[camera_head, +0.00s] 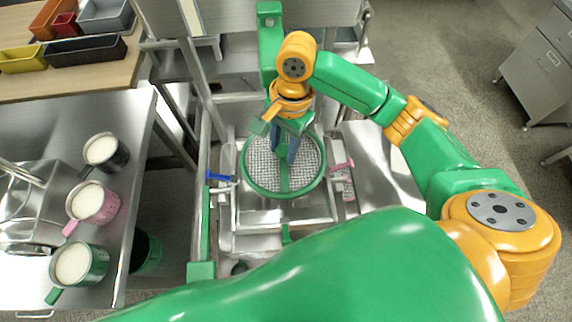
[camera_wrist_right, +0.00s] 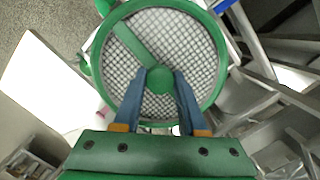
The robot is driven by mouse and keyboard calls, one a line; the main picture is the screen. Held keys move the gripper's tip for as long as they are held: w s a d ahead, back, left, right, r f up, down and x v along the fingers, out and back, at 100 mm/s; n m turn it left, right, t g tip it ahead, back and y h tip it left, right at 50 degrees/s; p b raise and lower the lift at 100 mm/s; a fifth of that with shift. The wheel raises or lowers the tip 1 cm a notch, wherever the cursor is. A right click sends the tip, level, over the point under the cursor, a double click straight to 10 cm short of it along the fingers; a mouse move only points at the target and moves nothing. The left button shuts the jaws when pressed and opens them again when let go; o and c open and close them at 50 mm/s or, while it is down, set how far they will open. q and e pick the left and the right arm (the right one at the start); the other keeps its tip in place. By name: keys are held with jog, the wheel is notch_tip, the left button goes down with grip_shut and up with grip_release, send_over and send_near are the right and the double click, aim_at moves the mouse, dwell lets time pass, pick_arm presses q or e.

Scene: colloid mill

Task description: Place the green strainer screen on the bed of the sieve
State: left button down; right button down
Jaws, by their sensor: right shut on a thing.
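The green strainer screen (camera_head: 256,176) is a round grey mesh in a green rim with a green crossbar. It also shows in the wrist view (camera_wrist_right: 203,55). My right gripper (camera_head: 290,158) is over its middle, with its blue-grey fingers shut on the central green knob (camera_wrist_right: 159,79). The screen is over the metal sieve (camera_head: 262,216), roughly centred between its blue clamp (camera_head: 218,177) and pink clamp (camera_head: 342,166). The sieve's bed is mostly hidden under the screen. I cannot tell whether the screen touches it. My left gripper is not in view.
A steel table (camera_head: 128,214) at the left holds a black (camera_head: 112,161), a pink (camera_head: 104,214) and a green (camera_head: 93,276) mug. A wooden table (camera_head: 100,84) with coloured bins stands at top left. A grey cabinet (camera_head: 540,75) is at top right.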

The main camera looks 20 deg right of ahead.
aim_at(281, 159)
jog(key=f+m, duration=0.2)
jog(key=f+m+b, duration=0.1)
jog(key=m, duration=0.1)
jog(key=shift+s+a+f+t, duration=0.2)
jog(key=shift+a+f+t, duration=0.1)
jog(key=shift+a+f, duration=0.1)
notch_tip(281, 159, down, 10)
jog(key=shift+w+d+r+b, duration=0.1)
jog(key=shift+w+r+b, duration=0.1)
jog(key=shift+b, duration=0.1)
jog(key=shift+s, duration=0.1)
jog(key=shift+c, duration=2.3)
grip_release()
jog(key=r, duration=0.4)
jog(key=d+r+p, duration=0.1)
jog(key=r, duration=0.7)
jog(key=shift+d, duration=0.35)
